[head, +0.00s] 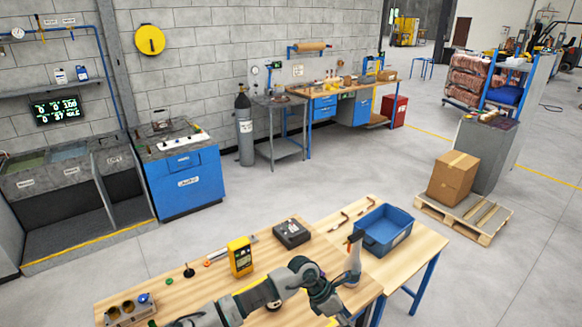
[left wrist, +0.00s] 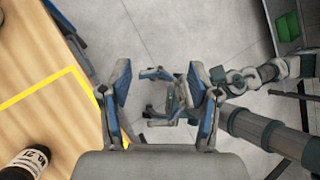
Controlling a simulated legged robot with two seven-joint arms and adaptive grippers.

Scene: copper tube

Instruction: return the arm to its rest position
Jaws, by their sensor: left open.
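My left arm crosses the front of the wooden workbench (head: 150,290) in the head view and bends down at its right side. My left gripper (head: 342,316) is at the bottom edge there, partly cut off. In the left wrist view the left gripper (left wrist: 160,75) is open, with nothing between its fingers, and points past the bench edge toward the grey floor. Beyond it, what looks like my right gripper (left wrist: 170,96) shows small, on an arm from the right; its jaw state is unclear. I cannot pick out the copper tube for certain.
On the bench stand a yellow meter (head: 240,256), a dark box (head: 292,233) and a spray bottle (head: 353,260) close to my arm. A blue bin (head: 383,230) is at the right. A dark labelled object (left wrist: 28,160) and yellow line (left wrist: 40,88) show in the wrist view.

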